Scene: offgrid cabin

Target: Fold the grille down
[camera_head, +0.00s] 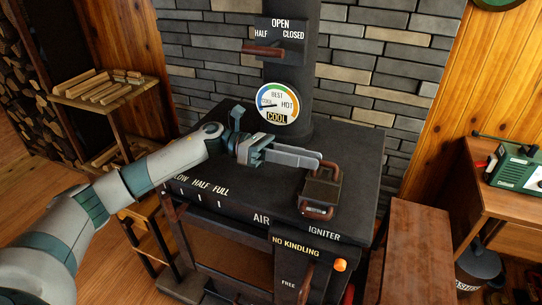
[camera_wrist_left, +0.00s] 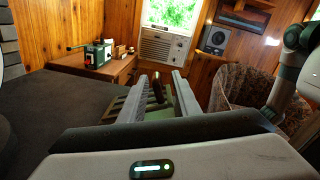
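A small dark plate-like piece (camera_head: 321,190), possibly the grille, is on the right part of the black stove top (camera_head: 240,180). It has a brown upper handle (camera_head: 324,166) and a brown lower handle (camera_head: 316,212). My left gripper (camera_head: 320,160) reaches in from the left, its fingertips at the upper handle. My right gripper is not in view.
The stovepipe with a round dial (camera_head: 277,103) and damper handle (camera_head: 264,50) rises behind the stove. A wooden bench (camera_head: 412,240) and a side table with a green radio (camera_head: 515,166) are at right. A kindling rack (camera_head: 105,90) stands at left.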

